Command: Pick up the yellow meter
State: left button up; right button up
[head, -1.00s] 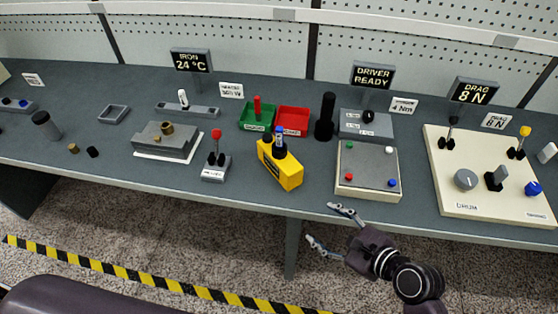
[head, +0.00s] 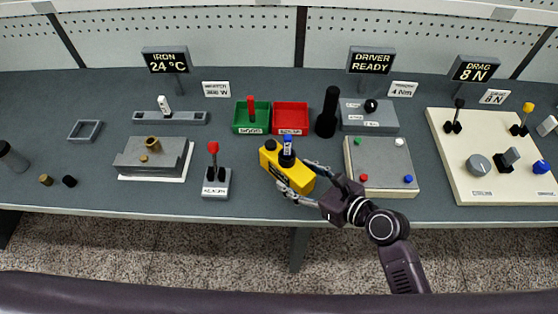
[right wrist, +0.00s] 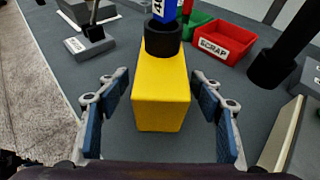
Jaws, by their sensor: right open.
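The yellow meter (head: 300,183) lies on the bench near its front edge, a yellow block with a black collar and a blue-and-white piece standing on top. In the right wrist view the meter (right wrist: 160,92) is centred, its near end toward me. My right gripper (head: 296,178) is open, with one finger on each side of the meter's near end. In the right wrist view the fingers of the gripper (right wrist: 160,118) show gaps to the yellow sides. My left gripper is not in view.
Behind the meter are a green bin (head: 240,124), a red scrap bin (head: 290,106) and a black cylinder (head: 329,112). A red-knobbed stand (head: 216,190) is to its left. A grey-topped plate with coloured knobs (head: 382,166) is close on the right. The bench front edge is near.

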aim_at(282, 167)
jog(key=shift+x, duration=1.05)
jog(key=x, duration=0.3)
jog(key=shift+w+a+p, duration=0.15)
jog(key=shift+w+p, duration=0.05)
jog(key=shift+p, duration=0.15)
jog(key=shift+w+a+f, duration=0.15)
jog(key=shift+w+a, duration=0.05)
jog(key=shift+a, duration=0.05)
jog(key=shift+w+a+f, duration=0.1)
jog(key=shift+w, duration=0.05)
jog(key=c, duration=1.1)
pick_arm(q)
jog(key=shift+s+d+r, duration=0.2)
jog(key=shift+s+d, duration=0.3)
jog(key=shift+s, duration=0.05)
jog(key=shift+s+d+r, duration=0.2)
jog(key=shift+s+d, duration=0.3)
pick_arm(e)
jog(key=c, duration=0.3)
jog(key=shift+c, duration=0.2)
